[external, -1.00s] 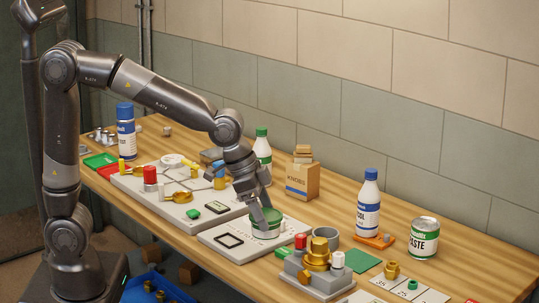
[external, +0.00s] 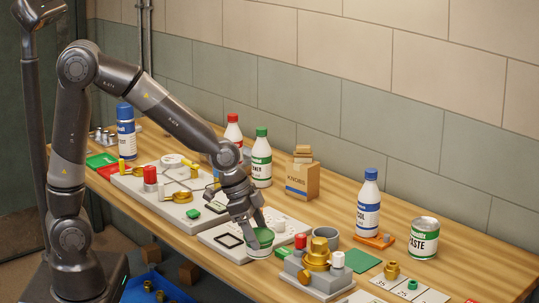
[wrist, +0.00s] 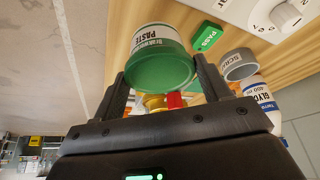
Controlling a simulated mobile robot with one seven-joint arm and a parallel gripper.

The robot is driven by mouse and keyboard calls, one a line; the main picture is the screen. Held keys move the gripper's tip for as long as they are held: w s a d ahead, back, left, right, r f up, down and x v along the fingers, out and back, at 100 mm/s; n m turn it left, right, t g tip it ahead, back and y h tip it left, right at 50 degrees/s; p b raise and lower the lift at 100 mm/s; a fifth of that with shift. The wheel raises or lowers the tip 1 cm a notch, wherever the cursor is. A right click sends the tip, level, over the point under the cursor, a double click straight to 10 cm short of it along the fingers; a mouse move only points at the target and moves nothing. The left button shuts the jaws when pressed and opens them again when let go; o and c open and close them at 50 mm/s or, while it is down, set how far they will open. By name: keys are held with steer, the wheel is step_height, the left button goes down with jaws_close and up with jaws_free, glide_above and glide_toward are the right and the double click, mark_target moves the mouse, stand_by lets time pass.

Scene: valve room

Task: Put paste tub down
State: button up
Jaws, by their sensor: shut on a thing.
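My gripper (external: 258,228) is shut on a white-and-green paste tub, held near the front edge of the pale plate (external: 222,238) with the black square outline. The tub (external: 260,242) shows below my fingers in the external view, its upper part partly covered by them. In the wrist view the tub (wrist: 158,45) sits between both fingers, its PASTE label upside down in the picture and its green end towards the camera. I cannot tell whether its base touches the plate.
Just right of the tub is a grey fixture with brass parts (external: 316,262). Another paste can (external: 424,238) and a blue-capped bottle (external: 368,205) stand farther right. Behind are a green-capped bottle (external: 261,160) and the knobs box (external: 302,180). A valve board (external: 165,195) lies left.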

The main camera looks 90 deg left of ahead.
steer(key=shift+w+a+f, duration=0.15)
steer(key=shift+a+f, duration=0.05)
steer(key=shift+a, duration=0.1)
steer(key=shift+f, duration=2)
steer(key=shift+f, duration=0.2)
steer(key=o, duration=1.1)
